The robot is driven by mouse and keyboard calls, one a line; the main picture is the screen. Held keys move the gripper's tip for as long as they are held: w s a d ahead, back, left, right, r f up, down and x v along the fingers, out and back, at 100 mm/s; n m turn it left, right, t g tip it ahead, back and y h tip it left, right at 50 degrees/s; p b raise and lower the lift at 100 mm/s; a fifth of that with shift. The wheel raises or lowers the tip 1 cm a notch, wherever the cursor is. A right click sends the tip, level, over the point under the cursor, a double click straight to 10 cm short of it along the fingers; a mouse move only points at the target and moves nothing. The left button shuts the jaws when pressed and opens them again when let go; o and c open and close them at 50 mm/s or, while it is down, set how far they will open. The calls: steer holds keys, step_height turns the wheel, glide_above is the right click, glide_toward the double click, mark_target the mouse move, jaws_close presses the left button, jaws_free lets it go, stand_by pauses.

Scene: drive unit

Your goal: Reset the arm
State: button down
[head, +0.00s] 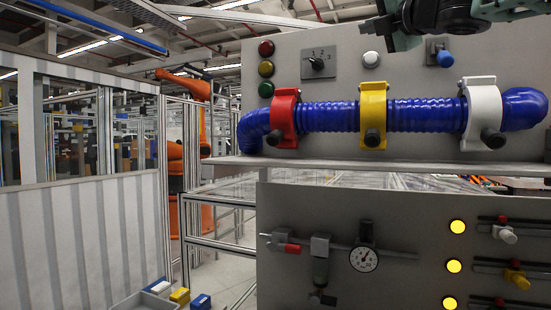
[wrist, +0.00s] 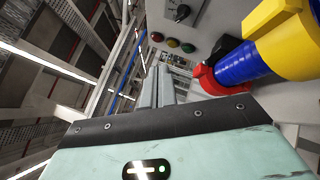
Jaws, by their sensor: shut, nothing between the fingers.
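My gripper (wrist: 158,84) shows in the wrist view with its two grey fingers side by side, shut and empty. They point up past the panel's left side. Part of my arm (head: 435,14) shows at the top right of the head view, in front of the upper grey panel (head: 340,85); the fingers are not visible there. The blue corrugated hose (head: 330,116) runs across this panel through red (head: 284,117), yellow (head: 373,100) and white (head: 483,112) clamps. In the wrist view the hose (wrist: 240,65) lies right of the fingers, apart from them.
A shelf edge (head: 400,165) juts out below the hose. The lower panel (head: 330,205) carries a gauge (head: 364,259), valves and lit yellow lamps (head: 457,226). A fence (head: 85,230) stands at left, an orange robot (head: 190,160) behind. Small bins (head: 180,296) sit low.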

steer(key=s+a+f+m+g+h+b, duration=0.1)
steer(key=s+a+f+m+g+b, duration=0.2)
steer(key=f, duration=1.1)
steer(key=s+a+f+m+g+h+b, duration=0.25)
steer(key=f+m, duration=0.35)
steer(key=f, duration=0.9)
steer(key=s+a+f+m+g+h+b, duration=0.1)
steer(key=s+a+f+m+g+b, duration=0.2)
steer(key=f, duration=1.1)
steer(key=s+d+f+m+g+h+b, duration=0.1)
steer(key=s+f+m+g, duration=0.3)
steer(key=s+f, duration=1)
steer(key=s+d+f+m+g+h+b, duration=0.1)
steer(key=s+f+m+g, duration=0.3)
steer(key=s+f, duration=1)
steer(key=shift+d+f+g+b, duration=0.3)
steer(key=shift+d+g+b, duration=0.2)
steer(key=shift+g+b, duration=0.55)
steer(key=shift+h, duration=0.25)
